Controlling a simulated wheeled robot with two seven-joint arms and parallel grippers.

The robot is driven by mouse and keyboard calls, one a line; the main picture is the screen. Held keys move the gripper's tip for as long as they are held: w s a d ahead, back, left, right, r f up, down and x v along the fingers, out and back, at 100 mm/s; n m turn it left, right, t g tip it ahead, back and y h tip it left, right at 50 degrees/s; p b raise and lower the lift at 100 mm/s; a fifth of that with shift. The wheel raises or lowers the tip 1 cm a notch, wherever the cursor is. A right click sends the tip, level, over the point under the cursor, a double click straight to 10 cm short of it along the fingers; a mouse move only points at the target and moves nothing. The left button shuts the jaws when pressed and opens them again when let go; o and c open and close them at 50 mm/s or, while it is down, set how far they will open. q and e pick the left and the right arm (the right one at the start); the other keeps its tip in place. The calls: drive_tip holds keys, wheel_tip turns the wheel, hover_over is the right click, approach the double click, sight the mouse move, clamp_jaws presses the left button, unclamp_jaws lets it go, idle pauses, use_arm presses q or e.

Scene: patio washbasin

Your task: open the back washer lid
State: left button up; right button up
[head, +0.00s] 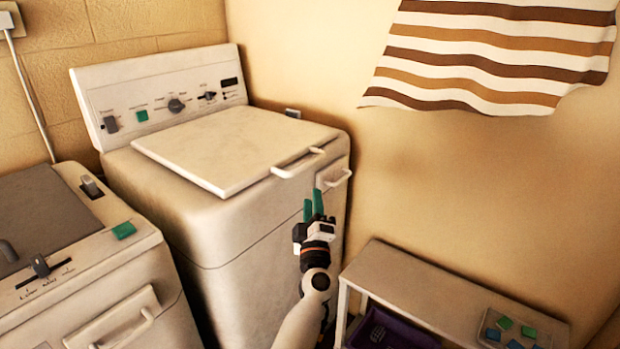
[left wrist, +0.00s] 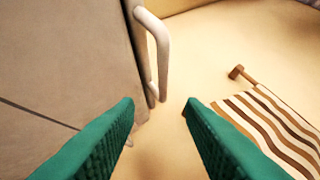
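The back washer (head: 225,215) is a white top-loader against the wall. Its flat lid (head: 235,150) lies shut, with a white bar handle (head: 298,163) at its right edge. A second bar handle (head: 333,178) sits on the washer's side just below. My left gripper (head: 313,205) is in front of that side, below the handles, its green fingers pointing up. In the left wrist view its fingers (left wrist: 160,102) are apart with nothing between them. A white bar handle (left wrist: 163,50) shows ahead of them; I cannot tell which one. My right gripper is out of view.
A second washer (head: 140,290) with a grey lid stands at the front left. A low bench (head: 430,290) at the right has a tray (head: 490,325) of coloured blocks on it and a purple crate (head: 400,335) beneath. A striped cloth (head: 490,60) hangs on the wall.

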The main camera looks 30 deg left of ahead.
sight(309, 161)
use_arm(q)
drive_tip(key=x, duration=1.2)
drive_tip(key=shift+s+r, duration=0.25)
drive_tip(key=shift+r, duration=0.05)
clamp_jaws()
